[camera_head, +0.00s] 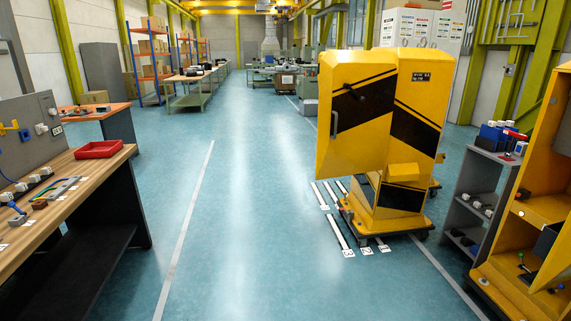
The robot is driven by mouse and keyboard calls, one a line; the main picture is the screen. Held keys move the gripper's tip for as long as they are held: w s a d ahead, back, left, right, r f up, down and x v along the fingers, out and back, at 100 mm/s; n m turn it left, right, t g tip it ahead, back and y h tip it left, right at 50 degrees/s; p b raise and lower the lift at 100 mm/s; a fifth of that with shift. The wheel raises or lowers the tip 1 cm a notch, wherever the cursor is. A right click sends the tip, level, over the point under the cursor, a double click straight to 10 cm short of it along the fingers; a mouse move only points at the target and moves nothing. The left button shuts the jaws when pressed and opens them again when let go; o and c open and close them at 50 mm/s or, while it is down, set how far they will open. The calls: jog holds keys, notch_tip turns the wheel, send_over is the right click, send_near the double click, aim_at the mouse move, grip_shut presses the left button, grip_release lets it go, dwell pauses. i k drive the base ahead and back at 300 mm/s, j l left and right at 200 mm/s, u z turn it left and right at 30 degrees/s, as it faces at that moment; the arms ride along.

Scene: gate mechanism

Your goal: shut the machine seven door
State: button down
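A yellow machine (425,105) with black diagonal stripes stands right of the middle on a wheeled yellow base (385,222). Its yellow and black door (350,145) is on the left, with its lower part jutting out past the narrow pedestal. A grey vertical handle (334,123) is near the door's left edge, and a dark lever (354,92) is higher up. The inside of the machine and the door's hinge are hidden. The small dark label (421,77) is too small to read. My gripper is not in view.
White numbered floor strips (340,233) lie by the base. A grey shelf cart (480,200) and another yellow machine (540,210) stand at right. A wooden workbench (70,185) with a red tray (100,149) is at left. The blue floor between is clear.

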aim_at(352, 137)
jog(key=i, duration=1.9)
jog(key=i+z, duration=0.15)
jog(key=i, duration=0.4)
jog(key=i+j+z, duration=0.15)
jog(key=i, duration=0.35)
jog(key=i+j+z, duration=0.15)
jog(key=i, duration=0.4)
